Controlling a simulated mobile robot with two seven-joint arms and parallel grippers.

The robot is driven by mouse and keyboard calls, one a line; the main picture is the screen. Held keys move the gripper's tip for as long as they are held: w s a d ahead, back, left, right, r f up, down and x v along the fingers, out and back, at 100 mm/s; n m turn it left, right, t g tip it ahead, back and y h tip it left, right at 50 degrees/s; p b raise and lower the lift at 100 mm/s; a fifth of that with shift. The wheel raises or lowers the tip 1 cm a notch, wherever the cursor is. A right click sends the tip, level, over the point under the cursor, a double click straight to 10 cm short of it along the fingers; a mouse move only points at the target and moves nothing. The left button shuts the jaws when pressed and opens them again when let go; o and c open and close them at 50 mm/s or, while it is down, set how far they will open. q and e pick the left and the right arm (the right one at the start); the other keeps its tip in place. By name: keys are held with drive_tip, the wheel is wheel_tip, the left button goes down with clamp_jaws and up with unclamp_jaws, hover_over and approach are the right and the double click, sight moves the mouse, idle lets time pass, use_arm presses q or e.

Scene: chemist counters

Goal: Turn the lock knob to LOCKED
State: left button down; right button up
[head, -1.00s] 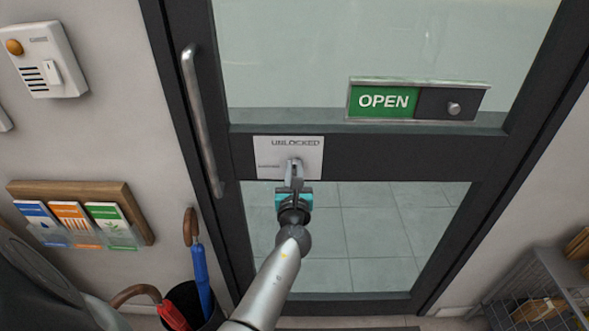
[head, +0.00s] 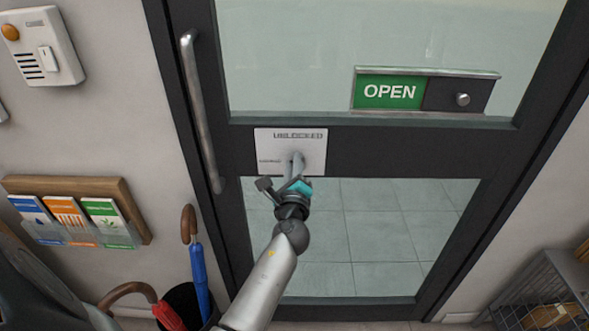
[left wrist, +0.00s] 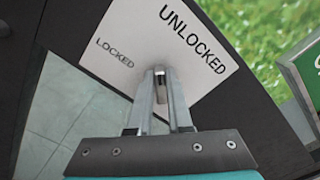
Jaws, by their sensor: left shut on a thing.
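The lock plate (head: 313,145) is a white square on the dark door rail, with UNLOCKED along its top and small LOCKED lettering at its left; it also shows in the left wrist view (left wrist: 203,45). The grey lock knob (head: 297,160) is at the middle of the plate. My left gripper (left wrist: 160,78) is shut on the knob, its two fingers on either side of it. The fingers hide most of the knob, so its exact pointing is hard to tell. The gripper is rolled relative to the plate. My right gripper is not in view.
A long door handle (head: 200,112) stands left of the plate. The OPEN sign (head: 390,91) is above right. A leaflet rack (head: 132,190) and intercom (head: 45,45) are on the left wall. A blue umbrella (head: 199,282) stands below left, and a wire basket (head: 525,285) at lower right.

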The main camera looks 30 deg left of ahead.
use_arm(q)
drive_tip(key=shift+s+a+f+n+b, duration=0.15)
drive_tip(key=shift+n+b, duration=0.9)
drive_tip(key=shift+n, duration=1.1)
drive_tip(key=shift+w+a+f+n+b, duration=0.15)
drive_tip(key=shift+n+b, duration=0.85)
drive_tip(key=shift+n, duration=1.15)
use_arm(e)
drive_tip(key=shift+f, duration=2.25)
use_arm(q)
drive_tip(key=shift+s+d, duration=0.1)
drive_tip(key=c, duration=0.8)
unclamp_jaws()
drive_tip(key=shift+f, duration=0.1)
drive_tip(key=shift+c, duration=0.2)
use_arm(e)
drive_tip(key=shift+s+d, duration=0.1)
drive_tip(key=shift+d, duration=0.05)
